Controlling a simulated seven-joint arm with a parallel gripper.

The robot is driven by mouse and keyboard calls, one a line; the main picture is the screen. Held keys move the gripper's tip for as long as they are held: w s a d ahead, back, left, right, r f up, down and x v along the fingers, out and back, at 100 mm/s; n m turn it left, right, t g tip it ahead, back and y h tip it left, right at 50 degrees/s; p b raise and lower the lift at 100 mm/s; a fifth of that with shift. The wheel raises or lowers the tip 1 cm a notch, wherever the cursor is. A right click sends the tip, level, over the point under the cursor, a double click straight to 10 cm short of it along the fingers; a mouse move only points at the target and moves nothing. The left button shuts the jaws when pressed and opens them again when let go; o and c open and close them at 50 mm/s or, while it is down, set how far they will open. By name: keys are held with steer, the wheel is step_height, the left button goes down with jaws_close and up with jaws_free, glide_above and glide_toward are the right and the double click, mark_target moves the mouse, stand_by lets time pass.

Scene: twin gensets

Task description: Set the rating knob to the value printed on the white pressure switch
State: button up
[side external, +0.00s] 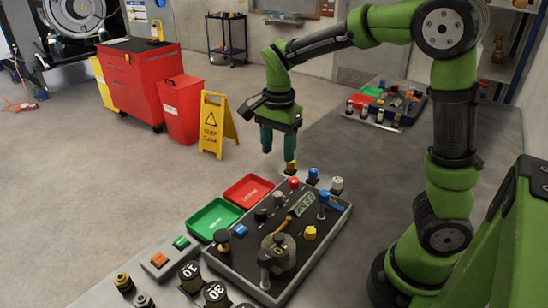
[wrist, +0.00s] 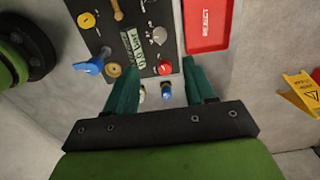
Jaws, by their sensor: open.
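My gripper (side external: 279,155) hangs open and empty above the far edge of the dark control panel (side external: 235,262). In the wrist view my open gripper (wrist: 158,92) frames a small switch with a whitish top (wrist: 141,93) and one with a blue top (wrist: 167,88). The whitish-topped switch also shows in the side view (side external: 336,184), right of the blue-topped one (side external: 313,175). It looks like the white pressure switch, but its print is too small to read. A grey round knob (wrist: 158,35) on the panel may be the rating knob; its setting is not readable.
The panel carries a red button (side external: 294,183), a blue handle (side external: 323,199) and a yellow knob (side external: 309,232). Red (side external: 249,189) and green (side external: 215,219) trays lie left of it. Black pieces marked 10 and 30 (side external: 215,292) stand at the front. Bench right of the panel is clear.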

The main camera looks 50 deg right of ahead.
step_height(320, 180, up, 4)
steer(key=shift+f, duration=0.2)
steer(key=s+a+r+n+t+y, duration=0.1)
steer(key=s+a+n+t, duration=0.2)
steer(key=s+n, duration=0.3)
steer(key=s+a+r+n+t+y, duration=0.1)
steer(key=s+a+n+t, duration=0.2)
steer(key=s+n, duration=0.3)
steer(key=shift+s+a+r+n+t, duration=0.3)
steer(key=shift+n+t, duration=0.3)
steer(key=shift+n, duration=0.4)
